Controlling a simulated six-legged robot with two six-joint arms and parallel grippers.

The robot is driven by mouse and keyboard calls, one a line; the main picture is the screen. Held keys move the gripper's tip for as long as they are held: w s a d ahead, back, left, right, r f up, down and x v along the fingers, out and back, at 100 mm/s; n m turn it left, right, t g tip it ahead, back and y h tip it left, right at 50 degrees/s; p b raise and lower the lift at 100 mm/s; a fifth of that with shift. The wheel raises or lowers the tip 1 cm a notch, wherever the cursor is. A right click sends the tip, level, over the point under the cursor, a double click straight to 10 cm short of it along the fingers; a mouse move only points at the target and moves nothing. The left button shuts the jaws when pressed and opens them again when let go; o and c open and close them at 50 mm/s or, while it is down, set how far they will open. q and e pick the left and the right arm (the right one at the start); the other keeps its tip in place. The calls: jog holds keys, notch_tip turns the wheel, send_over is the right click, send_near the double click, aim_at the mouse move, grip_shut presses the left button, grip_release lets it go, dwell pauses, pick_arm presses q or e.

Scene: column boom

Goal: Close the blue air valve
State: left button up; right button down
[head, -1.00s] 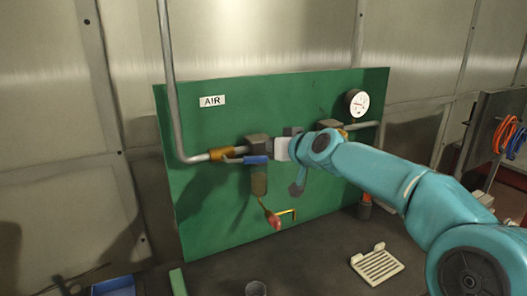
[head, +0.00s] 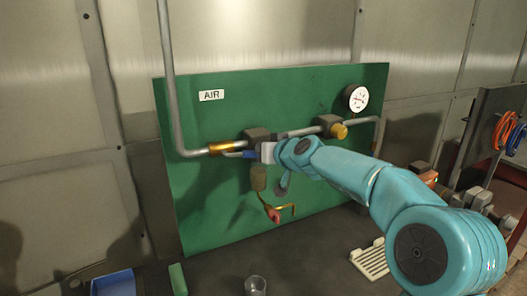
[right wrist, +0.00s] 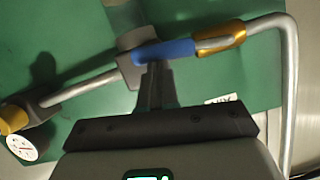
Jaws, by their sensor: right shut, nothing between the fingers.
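The blue air valve has a brass body (head: 222,148) on the pipe at the left of the green panel (head: 215,115). Its lever with a blue grip (head: 249,154) lies roughly along the pipe, pointing right. In the right wrist view the blue grip (right wrist: 165,50) runs between the brass body (right wrist: 220,39) and a grey block (right wrist: 130,58). My right gripper (right wrist: 156,68) is shut and empty, its fingertips at the grip's edge; I cannot tell whether they touch. In the head view my right gripper (head: 263,153) covers part of the grip. My left gripper is not in view.
An AIR label (head: 212,95) is above the valve. A filter bowl (head: 258,178), a red-handled lever (head: 275,215), a brass knob (head: 339,131) and a gauge (head: 357,98) are nearby. A blue bin (head: 114,284), a cup (head: 255,286) and a pale rack (head: 371,261) are below.

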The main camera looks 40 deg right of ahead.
jog(key=w+a+f+m+t+y+b, duration=0.1)
jog(key=f+m+b, duration=0.4)
jog(key=b, duration=0.7)
jog(key=w+a+f+m+t+y+b, duration=0.1)
jog(key=a+f+m+t+y+b, duration=0.1)
jog(key=a+f+m+b, duration=0.3)
jog(key=shift+m+t+b, duration=0.5)
jog(key=shift+m+b, duration=1)
jog(key=shift+b, duration=2.4)
jog(key=shift+a+r, duration=0.1)
jog(key=shift+s, duration=0.15)
